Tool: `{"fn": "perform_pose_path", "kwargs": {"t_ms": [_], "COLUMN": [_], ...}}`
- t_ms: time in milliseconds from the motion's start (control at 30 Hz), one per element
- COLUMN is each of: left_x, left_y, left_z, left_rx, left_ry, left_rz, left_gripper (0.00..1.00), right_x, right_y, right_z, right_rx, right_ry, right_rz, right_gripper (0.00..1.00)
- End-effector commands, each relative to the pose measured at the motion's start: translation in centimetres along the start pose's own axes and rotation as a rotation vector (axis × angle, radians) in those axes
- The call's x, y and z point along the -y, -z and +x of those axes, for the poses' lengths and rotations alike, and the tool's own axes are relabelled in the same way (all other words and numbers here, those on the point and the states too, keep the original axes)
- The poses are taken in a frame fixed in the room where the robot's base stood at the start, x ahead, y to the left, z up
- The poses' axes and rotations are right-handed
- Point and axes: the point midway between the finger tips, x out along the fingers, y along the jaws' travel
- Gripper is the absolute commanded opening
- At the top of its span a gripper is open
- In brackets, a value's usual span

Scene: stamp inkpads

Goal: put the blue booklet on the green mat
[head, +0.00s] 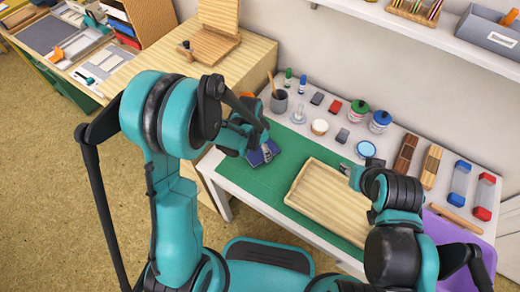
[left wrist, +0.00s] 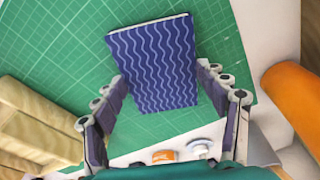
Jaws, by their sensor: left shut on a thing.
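The blue booklet (head: 268,153) has pale wavy lines on its cover, clear in the left wrist view (left wrist: 155,60). My left gripper (head: 257,150) is shut on it, with one finger at each side edge in the left wrist view (left wrist: 163,82). The green mat (head: 262,188) lies on the white table, and the booklet is over its far left part. The mat fills much of the left wrist view (left wrist: 55,45). I cannot tell whether the booklet touches the mat. My right gripper (head: 347,170) is by the wooden tray's far right edge; its fingers are too small to read.
A wooden tray (head: 301,200) covers the mat's right part. Behind it stand a grey pen cup (head: 279,103), paint jars (head: 380,121), a round pad (head: 366,149) and small blocks. Wooden boxes (head: 405,155) stand at the right. The mat's front left is clear.

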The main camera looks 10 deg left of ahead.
Motion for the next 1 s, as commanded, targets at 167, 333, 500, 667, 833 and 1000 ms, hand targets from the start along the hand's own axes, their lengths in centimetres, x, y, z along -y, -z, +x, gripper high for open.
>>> {"fn": "perform_pose_path", "kwargs": {"t_ms": [167, 333, 500, 667, 833, 1000], "left_x": [0.0, 0.0, 0.0, 0.0, 0.0, 0.0], "left_y": [0.0, -0.1, 0.0, 0.0, 0.0, 0.1], "left_z": [-0.1, 0.3, 0.2, 0.2, -0.3, -3.2], "left_rx": [0.0, 0.0, 0.0, 0.0, 0.0, 0.0], "left_ry": [0.0, 0.0, 0.0, 0.0, 0.0, 0.0], "left_rz": [0.0, 0.0, 0.0, 0.0, 0.0, -0.001], "left_gripper": [0.42, 0.42, 0.93, 0.93, 0.93, 0.93], "right_x": [0.0, 0.0, 0.0, 0.0, 0.0, 0.0], "right_y": [0.1, -0.2, -0.1, -0.1, 0.2, 0.9], "right_z": [-0.1, 0.3, 0.2, 0.2, -0.2, -1.3], "right_rx": [0.0, 0.0, 0.0, 0.0, 0.0, 0.0], "right_ry": [0.0, 0.0, 0.0, 0.0, 0.0, 0.0], "right_rz": [0.0, 0.0, 0.0, 0.0, 0.0, 0.0], "right_gripper": [0.4, 0.4, 0.4, 0.4, 0.4, 0.4]}}
